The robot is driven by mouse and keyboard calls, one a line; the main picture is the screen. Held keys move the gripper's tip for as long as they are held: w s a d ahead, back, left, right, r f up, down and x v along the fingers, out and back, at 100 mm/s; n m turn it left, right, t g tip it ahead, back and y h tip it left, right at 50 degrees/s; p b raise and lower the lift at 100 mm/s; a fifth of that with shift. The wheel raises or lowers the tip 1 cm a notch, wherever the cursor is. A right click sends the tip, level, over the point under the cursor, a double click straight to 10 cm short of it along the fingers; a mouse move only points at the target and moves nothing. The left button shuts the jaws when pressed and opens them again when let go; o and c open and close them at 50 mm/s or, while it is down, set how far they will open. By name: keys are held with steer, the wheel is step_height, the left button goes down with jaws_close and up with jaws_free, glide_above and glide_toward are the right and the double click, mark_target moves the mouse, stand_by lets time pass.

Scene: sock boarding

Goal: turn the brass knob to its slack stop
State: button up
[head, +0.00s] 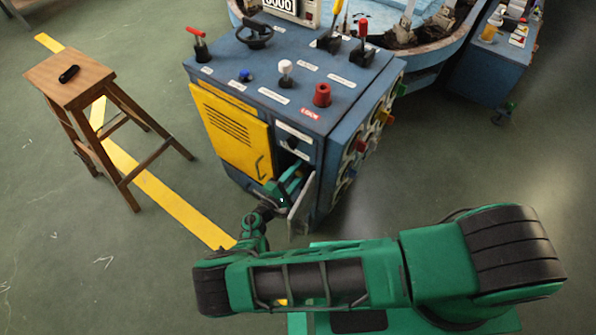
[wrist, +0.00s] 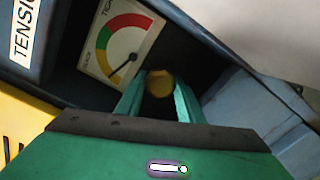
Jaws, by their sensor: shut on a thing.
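The brass knob (wrist: 159,83) shows in the wrist view inside a dark recess. My gripper (wrist: 158,98) has its two green fingers on either side of the knob and is shut on it. A tension gauge (wrist: 122,48) with green, yellow and red bands sits just left of and above the knob. Its dark needle points down and left, near the gauge's lower end. In the head view my gripper (head: 286,184) reaches into the open compartment low on the blue cabinet (head: 270,70). The knob is hidden there.
A small open door (head: 302,206) stands beside my gripper at the compartment. A closed yellow door (head: 232,130) is to its left. A wooden stool (head: 70,76) with a small black object stands at the left. Levers and buttons cover the cabinet top.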

steer(key=n, duration=0.4)
steer(key=shift+s+f, duration=0.1)
steer(key=shift+f, duration=0.05)
steer(key=shift+n, duration=1.5)
steer(key=o, duration=1.1)
steer(key=shift+c, duration=0.2)
steer(key=v, duration=1)
steer(key=shift+s+a, duration=0.2)
